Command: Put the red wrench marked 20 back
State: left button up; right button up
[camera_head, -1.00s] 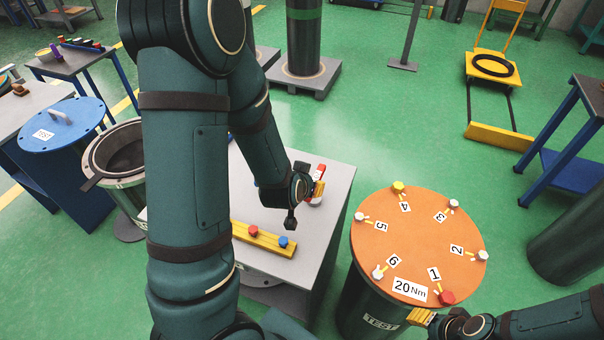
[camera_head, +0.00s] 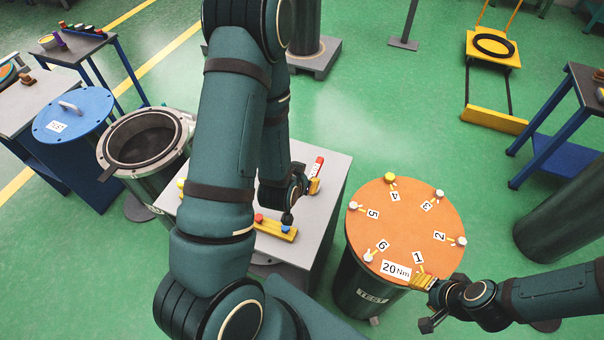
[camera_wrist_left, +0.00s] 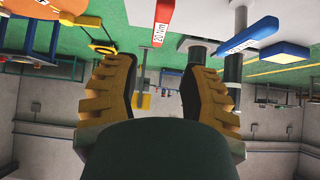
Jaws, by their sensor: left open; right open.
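The red wrench (camera_head: 318,166) with a white label is at the far right part of the grey table (camera_head: 335,187). Its label reads 20 Nm in the left wrist view (camera_wrist_left: 163,22), where it shows at the top, beyond the open fingers. My left gripper (camera_head: 314,186) is close to the wrench in the head view, its yellow fingers apart in the left wrist view (camera_wrist_left: 158,90). A yellow rack (camera_head: 270,228) with red and blue knobs is on the table, partly hidden by my left arm. My right gripper (camera_head: 424,281) is open at the front edge of the orange lid, by number 1.
The orange lid (camera_head: 412,232) carries numbered bolts and a 20 Nm sign, on a dark drum. An open drum (camera_head: 148,143) and a blue lid (camera_head: 73,118) are at the left. A blue-legged table (camera_head: 560,140) is at the right. Green floor between them is clear.

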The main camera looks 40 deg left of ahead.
pick_arm(q)
jog(key=s+d+f+g+h, duration=0.2)
jog(key=s+d+g+h, duration=0.1)
jog(key=d, duration=0.6)
jog(key=s+d+f+g+h, duration=0.3)
jog(key=d, duration=0.7)
jog(key=shift+s+m+g, duration=0.25)
jog(key=shift+m+g, duration=0.05)
jog(key=shift+m, duration=0.1)
pick_arm(e)
jog(key=shift+r, duration=0.15)
pick_arm(q)
jog(key=shift+s, duration=0.1)
pick_arm(e)
jog(key=shift+s, duration=0.1)
